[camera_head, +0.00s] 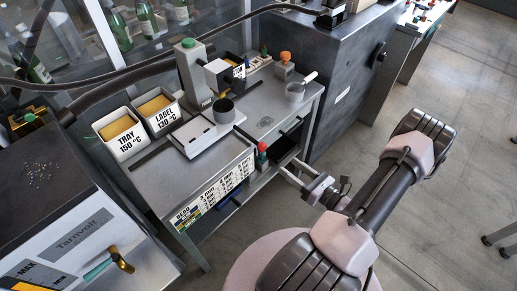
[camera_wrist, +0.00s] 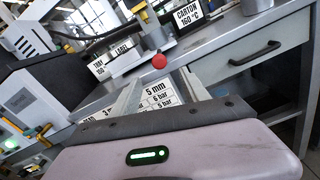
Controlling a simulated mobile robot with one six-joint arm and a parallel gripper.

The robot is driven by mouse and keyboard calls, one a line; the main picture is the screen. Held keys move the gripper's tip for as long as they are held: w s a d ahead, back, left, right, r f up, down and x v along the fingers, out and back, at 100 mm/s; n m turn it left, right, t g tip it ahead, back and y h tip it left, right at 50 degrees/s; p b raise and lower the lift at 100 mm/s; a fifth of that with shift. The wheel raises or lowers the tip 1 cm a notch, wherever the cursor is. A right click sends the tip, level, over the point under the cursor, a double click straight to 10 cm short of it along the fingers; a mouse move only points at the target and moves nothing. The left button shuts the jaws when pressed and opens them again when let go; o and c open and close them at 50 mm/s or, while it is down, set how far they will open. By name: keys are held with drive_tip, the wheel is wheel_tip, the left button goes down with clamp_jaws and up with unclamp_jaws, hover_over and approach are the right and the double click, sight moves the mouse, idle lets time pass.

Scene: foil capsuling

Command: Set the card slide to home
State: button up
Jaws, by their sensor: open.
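A pale flat plate (camera_head: 201,136), which looks like the card slide, lies on the grey bench under a small press (camera_head: 192,72) with a green top. I cannot tell whether the slide is at home. My gripper (camera_head: 287,168) is open and empty off the bench's front right side, apart from the slide. In the wrist view its two fingers (camera_wrist: 158,95) spread before the printed settings chart. A red ball knob (camera_head: 262,147) is near the fingertips; it also shows in the wrist view (camera_wrist: 159,61).
The settings chart (camera_head: 215,190) is on the bench front. White bins marked TRAY (camera_head: 121,135) and LABEL (camera_head: 158,112) stand at the bench's left. A dark cabinet (camera_head: 325,65) is beyond.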

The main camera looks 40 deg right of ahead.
sight(265, 149)
drive_tip(key=w, duration=0.4)
drive_tip(key=w+b, duration=0.1)
drive_tip(key=w, duration=0.4)
drive_tip(key=w+a+b, duration=0.1)
drive_tip(key=w, duration=0.3)
drive_tip(key=shift+w+a, duration=0.1)
drive_tip(key=shift+w, duration=0.25)
clamp_jaws()
idle(0.4)
